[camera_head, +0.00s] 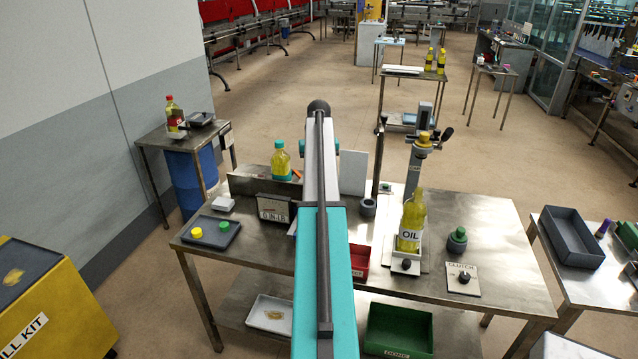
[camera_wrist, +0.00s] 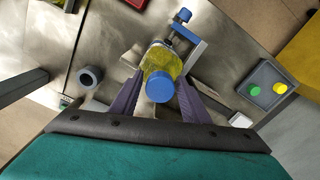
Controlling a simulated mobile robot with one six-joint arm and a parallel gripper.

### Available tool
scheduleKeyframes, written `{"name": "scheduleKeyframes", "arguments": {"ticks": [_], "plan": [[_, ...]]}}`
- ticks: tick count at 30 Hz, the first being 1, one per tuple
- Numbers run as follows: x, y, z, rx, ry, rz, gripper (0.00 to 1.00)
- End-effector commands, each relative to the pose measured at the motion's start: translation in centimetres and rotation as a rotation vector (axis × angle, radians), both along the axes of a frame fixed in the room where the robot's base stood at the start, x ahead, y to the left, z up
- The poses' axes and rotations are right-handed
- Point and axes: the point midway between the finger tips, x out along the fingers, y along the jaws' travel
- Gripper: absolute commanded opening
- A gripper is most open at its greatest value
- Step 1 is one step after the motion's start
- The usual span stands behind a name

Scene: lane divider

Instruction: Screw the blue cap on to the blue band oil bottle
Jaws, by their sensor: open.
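In the wrist view a round blue cap (camera_wrist: 160,88) sits over the top of a yellow oil bottle (camera_wrist: 161,60). Whether it is seated on the thread cannot be told. No band can be made out on the bottle. My gripper (camera_wrist: 160,92) is open, its purple fingers on either side of the cap and bottle top. The bottle stands in a grey metal holder with a blue knob (camera_wrist: 184,15). In the head view my arm hides this bottle, the cap and the gripper.
A tray (camera_head: 231,230) with yellow and green caps lies at the bench's left end. An OIL bottle (camera_head: 411,222) stands in a fixture right of my arm. A green-capped bottle (camera_head: 281,162) stands behind a panel. A red bin (camera_head: 359,262) lies close by.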

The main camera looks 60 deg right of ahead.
Motion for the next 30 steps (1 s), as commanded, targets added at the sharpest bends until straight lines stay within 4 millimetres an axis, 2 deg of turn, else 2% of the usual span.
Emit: {"name": "scheduleKeyframes", "arguments": {"ticks": [14,24,30], "plan": [[0.0,0.0,0.0,0.0,0.0,0.063,0.42],[0.0,0.0,0.0,0.0,0.0,0.2,0.42],[0.0,0.0,0.0,0.0,0.0,0.205,0.42]]}}
